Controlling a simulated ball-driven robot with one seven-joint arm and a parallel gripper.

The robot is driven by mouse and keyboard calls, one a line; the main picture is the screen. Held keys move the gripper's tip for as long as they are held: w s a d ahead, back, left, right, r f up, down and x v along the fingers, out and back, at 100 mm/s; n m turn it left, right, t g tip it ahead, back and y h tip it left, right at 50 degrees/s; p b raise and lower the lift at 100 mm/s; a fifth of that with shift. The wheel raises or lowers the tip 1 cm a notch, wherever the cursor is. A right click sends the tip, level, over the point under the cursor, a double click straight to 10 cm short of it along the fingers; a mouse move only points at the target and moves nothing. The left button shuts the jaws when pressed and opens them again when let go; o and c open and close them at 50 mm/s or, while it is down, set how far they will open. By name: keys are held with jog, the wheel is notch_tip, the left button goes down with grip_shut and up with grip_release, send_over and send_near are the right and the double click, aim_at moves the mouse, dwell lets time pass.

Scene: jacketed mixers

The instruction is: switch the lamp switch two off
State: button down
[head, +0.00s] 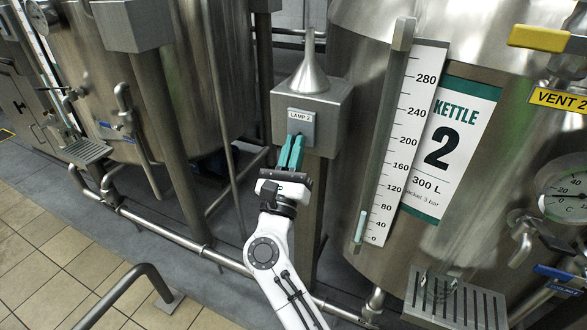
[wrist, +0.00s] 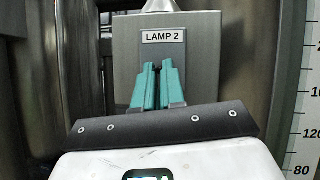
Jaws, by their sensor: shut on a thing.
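The lamp switch two is a grey plate on a steel box (head: 335,107), under a label reading "LAMP 2" (head: 301,116). The label also shows in the wrist view (wrist: 163,37). My gripper (head: 295,138) has teal fingers that reach up to the switch plate (head: 308,131) just below the label. In the wrist view my gripper (wrist: 158,68) has its fingertips close together in front of the plate (wrist: 127,66), shut on the small switch lever. The lever itself is hidden behind the fingers, so its position cannot be seen.
Kettle 2 (head: 480,240), with a level scale (head: 412,150), stands close on the right. A yellow valve handle (head: 538,38) is at the upper right. Another steel vessel and pipes stand on the left. A rail (head: 120,292) rises from the tiled floor at lower left.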

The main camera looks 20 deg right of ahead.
jog(key=f+t+b, duration=0.1)
jog(key=b, duration=0.3)
jog(key=t+b, duration=0.1)
jog(key=b, duration=0.4)
jog(key=shift+w+d+f+n+t+h, duration=0.15)
jog(key=shift+f+n+t+h, duration=0.15)
jog(key=shift+f+n+h, duration=0.1)
jog(key=shift+t+b, duration=0.3)
jog(key=shift+b, duration=0.95)
jog(key=shift+w+r+n+t+b, duration=0.1)
jog(key=shift+r+n+t+b, duration=0.25)
jog(key=shift+b, duration=0.85)
jog(key=c, duration=1.2)
grip_release()
jog(key=shift+f, duration=0.15)
jog(key=p+v, duration=0.1)
jog(key=v, duration=0.9)
jog(key=shift+s+f, duration=0.2)
jog(key=shift+f, duration=0.1)
